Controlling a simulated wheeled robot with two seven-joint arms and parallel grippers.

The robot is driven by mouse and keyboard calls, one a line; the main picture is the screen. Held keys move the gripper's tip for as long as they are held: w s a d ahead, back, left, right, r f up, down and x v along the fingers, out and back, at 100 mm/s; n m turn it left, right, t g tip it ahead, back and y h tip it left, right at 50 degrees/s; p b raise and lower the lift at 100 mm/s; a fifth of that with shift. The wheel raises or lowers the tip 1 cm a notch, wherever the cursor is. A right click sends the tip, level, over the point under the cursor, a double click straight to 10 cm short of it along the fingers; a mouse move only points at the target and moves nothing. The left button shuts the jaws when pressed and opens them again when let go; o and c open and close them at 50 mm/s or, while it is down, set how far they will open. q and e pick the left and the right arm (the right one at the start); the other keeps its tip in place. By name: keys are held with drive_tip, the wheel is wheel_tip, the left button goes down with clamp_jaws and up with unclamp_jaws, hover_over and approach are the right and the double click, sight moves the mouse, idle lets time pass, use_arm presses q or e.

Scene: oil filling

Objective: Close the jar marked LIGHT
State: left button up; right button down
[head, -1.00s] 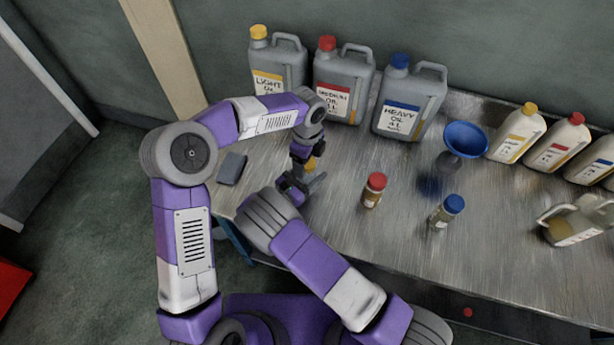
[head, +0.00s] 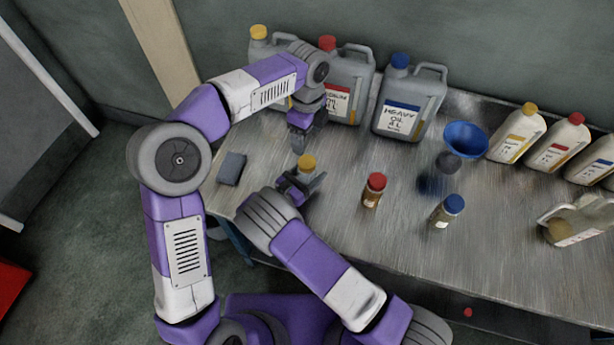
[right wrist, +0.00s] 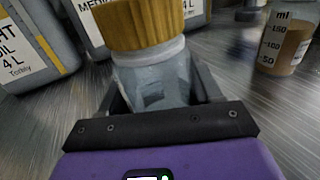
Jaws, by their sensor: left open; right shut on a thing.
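A small clear jar (right wrist: 155,85) with a ribbed yellow cap (right wrist: 145,22) on top stands upright between the fingers of my right gripper (head: 302,186), which is shut on it. The yellow cap also shows in the head view (head: 307,162). A pale neck ring shows below the cap; I cannot tell how tightly the cap sits. No marking is readable on this jar. My left gripper (head: 298,146) is open and empty, just above and behind the cap, apart from it.
A red-capped jar (head: 374,190) and a blue-capped jar (head: 447,211) stand to the right. Large canisters, including one marked HEAVY (head: 408,100), line the back. A blue funnel (head: 465,138), smaller bottles (head: 518,135) and a clear jug (head: 580,222) are farther right. A dark block (head: 231,168) lies at left.

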idle(0.3)
drive_tip(key=shift+c, duration=0.7)
unclamp_jaws()
drive_tip(key=shift+s+a, duration=0.1)
drive_tip(key=v, duration=0.7)
drive_tip(key=shift+s+a, duration=0.1)
drive_tip(key=shift+s, duration=0.05)
